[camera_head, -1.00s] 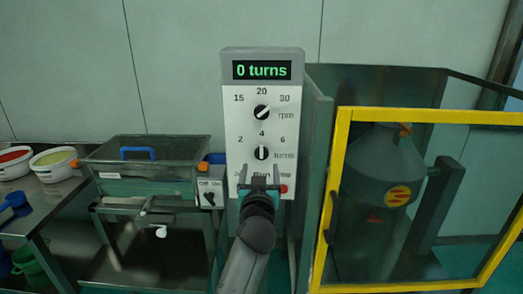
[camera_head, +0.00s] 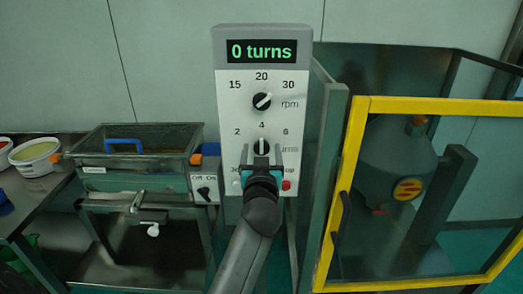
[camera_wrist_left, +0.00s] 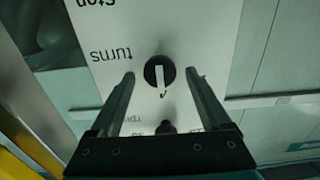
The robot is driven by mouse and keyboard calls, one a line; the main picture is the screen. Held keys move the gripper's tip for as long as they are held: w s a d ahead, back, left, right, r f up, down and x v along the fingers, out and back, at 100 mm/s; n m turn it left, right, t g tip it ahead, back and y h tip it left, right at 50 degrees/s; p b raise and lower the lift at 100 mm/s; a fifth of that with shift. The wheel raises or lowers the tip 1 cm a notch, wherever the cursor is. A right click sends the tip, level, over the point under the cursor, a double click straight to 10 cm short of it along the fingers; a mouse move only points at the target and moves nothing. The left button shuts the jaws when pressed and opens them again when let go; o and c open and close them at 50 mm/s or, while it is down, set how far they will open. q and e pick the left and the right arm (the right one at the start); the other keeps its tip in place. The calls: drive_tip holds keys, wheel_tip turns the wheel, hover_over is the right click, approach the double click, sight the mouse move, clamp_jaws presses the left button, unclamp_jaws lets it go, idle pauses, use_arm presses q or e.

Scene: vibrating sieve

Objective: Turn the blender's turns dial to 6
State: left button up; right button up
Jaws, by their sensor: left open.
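The control panel (camera_head: 230,110) stands upright with a display (camera_head: 262,51) reading "0 turns". The turns dial (camera_head: 262,146) is a black knob with a white mark, below the rpm dial (camera_head: 263,101). Its mark points up toward 4; 2 is at the left and 6 at the right. My left gripper (camera_head: 262,158) is at the dial's lower edge and partly covers it. In the left wrist view the turns dial (camera_wrist_left: 160,72) shows between the open fingers, with a gap on each side. Contact is not visible. My right gripper is not in view.
A red button (camera_head: 286,185) sits at the panel's lower right, close to my gripper. A yellow-framed guard (camera_head: 352,150) encloses the grey blender vessel (camera_head: 395,155) at the right. A sieve box (camera_head: 130,165) with an off/on switch (camera_head: 204,192) stands at the left.

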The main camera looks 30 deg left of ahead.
use_arm(q)
drive_tip(key=shift+c, duration=0.3)
clamp_jaws()
drive_tip(key=shift+m, duration=0.4)
drive_tip(key=m+p, duration=0.2)
drive_tip(key=m, duration=0.1)
drive_tip(key=shift+r+m, duration=0.1)
drive_tip(key=shift+m, duration=0.3)
drive_tip(key=m+p, duration=0.1)
drive_tip(key=m, duration=0.4)
drive_tip(key=shift+w+d+p, duration=0.1)
drive_tip(key=shift+d+p, duration=0.05)
drive_tip(key=shift+p, duration=0.25)
drive_tip(key=shift+m, duration=0.4)
